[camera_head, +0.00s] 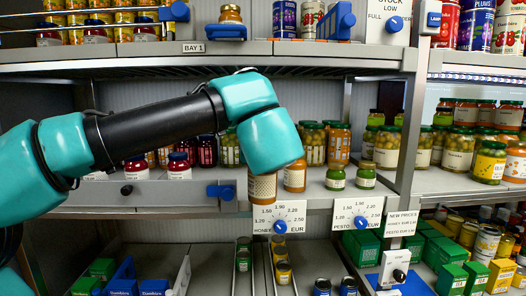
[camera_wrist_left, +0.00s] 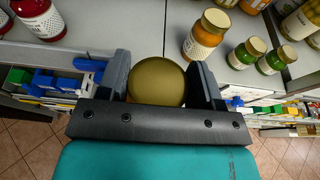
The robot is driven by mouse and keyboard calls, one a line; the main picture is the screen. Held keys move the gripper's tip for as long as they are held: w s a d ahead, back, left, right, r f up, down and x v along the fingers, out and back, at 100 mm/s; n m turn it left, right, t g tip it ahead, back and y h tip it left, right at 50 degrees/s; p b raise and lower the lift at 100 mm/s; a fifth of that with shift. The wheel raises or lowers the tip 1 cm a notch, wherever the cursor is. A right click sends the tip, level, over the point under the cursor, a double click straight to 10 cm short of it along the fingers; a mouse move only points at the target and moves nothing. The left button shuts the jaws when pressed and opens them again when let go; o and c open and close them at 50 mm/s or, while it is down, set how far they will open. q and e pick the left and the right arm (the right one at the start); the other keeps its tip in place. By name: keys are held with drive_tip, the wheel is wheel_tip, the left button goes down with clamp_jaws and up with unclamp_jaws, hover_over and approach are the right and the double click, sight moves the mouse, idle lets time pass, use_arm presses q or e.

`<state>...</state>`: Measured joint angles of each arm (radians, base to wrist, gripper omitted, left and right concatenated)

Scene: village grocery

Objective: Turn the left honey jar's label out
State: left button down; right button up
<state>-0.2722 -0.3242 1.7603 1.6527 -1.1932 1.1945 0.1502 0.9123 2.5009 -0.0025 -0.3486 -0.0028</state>
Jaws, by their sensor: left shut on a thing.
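My left gripper (camera_wrist_left: 161,78) is shut around a honey jar, with one finger on each side of its gold lid (camera_wrist_left: 157,82) in the left wrist view. In the head view my arm hides the lid and the fingers; the lower part of the held jar (camera_head: 262,188) shows a pale patterned face at the shelf's front edge. I cannot tell whether its base touches the shelf. A second honey jar (camera_head: 294,178), amber with a gold lid, stands just right of it; its pale label shows in the left wrist view (camera_wrist_left: 202,43). My right gripper is not in view.
Two small green jars (camera_head: 335,178) (camera_head: 366,175) stand further right on the shelf. Red jars (camera_head: 180,167) stand to the left. Price cards with blue dials (camera_head: 279,227) hang below the shelf edge (camera_head: 320,202). Bare shelf lies between the jars.

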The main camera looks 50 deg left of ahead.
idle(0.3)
use_arm(q)
drive_tip(key=shift+w+a, duration=0.35)
drive_tip(key=shift+w, duration=0.1)
drive_tip(key=x, duration=1.5)
drive_tip(key=shift+w+a+r, duration=0.25)
drive_tip(key=shift+r, duration=0.1)
drive_tip(key=shift+n+g, duration=0.3)
drive_tip(key=shift+n, duration=0.1)
drive_tip(key=n+g+y, duration=0.1)
drive_tip(key=n+g, duration=0.1)
drive_tip(key=g, duration=0.1)
drive_tip(key=n+g+y, duration=0.2)
drive_tip(key=n+g, duration=0.1)
drive_tip(key=shift+f, duration=0.2)
